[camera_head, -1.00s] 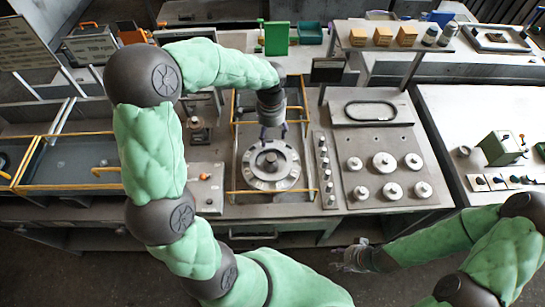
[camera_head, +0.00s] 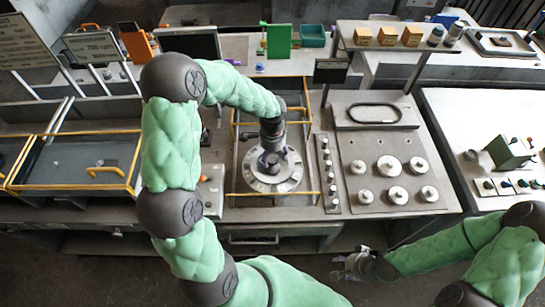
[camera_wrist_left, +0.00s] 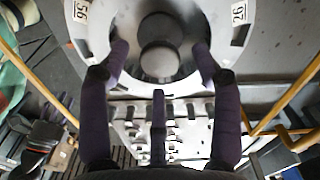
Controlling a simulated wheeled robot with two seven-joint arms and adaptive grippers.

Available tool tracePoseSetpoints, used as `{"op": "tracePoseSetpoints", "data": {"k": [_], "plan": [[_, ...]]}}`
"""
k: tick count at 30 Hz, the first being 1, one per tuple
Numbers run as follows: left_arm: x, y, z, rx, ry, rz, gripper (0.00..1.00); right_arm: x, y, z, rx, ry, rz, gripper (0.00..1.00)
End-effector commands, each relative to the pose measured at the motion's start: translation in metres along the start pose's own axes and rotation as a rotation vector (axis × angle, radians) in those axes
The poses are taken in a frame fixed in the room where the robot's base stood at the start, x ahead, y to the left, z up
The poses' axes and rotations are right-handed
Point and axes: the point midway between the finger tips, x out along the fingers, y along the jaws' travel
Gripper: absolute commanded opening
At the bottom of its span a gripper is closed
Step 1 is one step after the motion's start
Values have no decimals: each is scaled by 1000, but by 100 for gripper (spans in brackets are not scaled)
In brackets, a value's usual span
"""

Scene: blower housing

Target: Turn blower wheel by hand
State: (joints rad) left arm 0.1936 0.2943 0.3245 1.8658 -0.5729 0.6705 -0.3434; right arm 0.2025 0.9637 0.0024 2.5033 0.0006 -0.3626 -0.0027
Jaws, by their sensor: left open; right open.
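The blower wheel (camera_head: 258,183) is a round grey disc with number labels around its rim and a raised hub. It lies flat in a bay framed by yellow rails. My left gripper (camera_head: 272,158) is over the hub, pointing down and hiding part of it. In the left wrist view the wheel (camera_wrist_left: 95,40) fills the top, and the open fingers of my left gripper (camera_wrist_left: 160,60) stand on either side of the dark round hub (camera_wrist_left: 158,50). I cannot tell whether they touch it. My right gripper (camera_head: 350,266) is open and empty, low in front of the bench.
Yellow rails (camera_head: 307,150) border the wheel's bay. Right of it are a strip of small knobs (camera_head: 327,175) and a panel with several round metal knobs (camera_head: 388,165). A tray with a yellow handle (camera_head: 90,165) lies to the left.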

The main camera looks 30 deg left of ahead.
Motion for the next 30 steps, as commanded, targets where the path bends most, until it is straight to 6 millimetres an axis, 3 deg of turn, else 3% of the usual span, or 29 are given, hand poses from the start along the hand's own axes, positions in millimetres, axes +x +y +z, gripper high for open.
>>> {"op": "tracePoseSetpoints", "data": {"k": [4, 13, 14, 18, 21, 30], "plan": [[10, 0, 0, 0, 1, 0, 64, 1, 0, 0, 0, 0, 0, 46], [12, 0, 0, 0, 1, -1, 64, 1, 0, 0, 0, 0, 0, 46], [12, 0, 0, 0, 1, -1, 61, 1, 0, 0, 0, 0, 0, 46], [12, 0, 0, 0, 1, -1, 22, 1, 0, 0, 0, 0, 0, 46], [12, 0, 0, 0, 1, -1, 0, 1, 0, 0, 0, 0, 0, 46], [12, 3, -7, -10, 2, 0, 0, 4, 1, 0, 0, 0, 0, 46]]}}
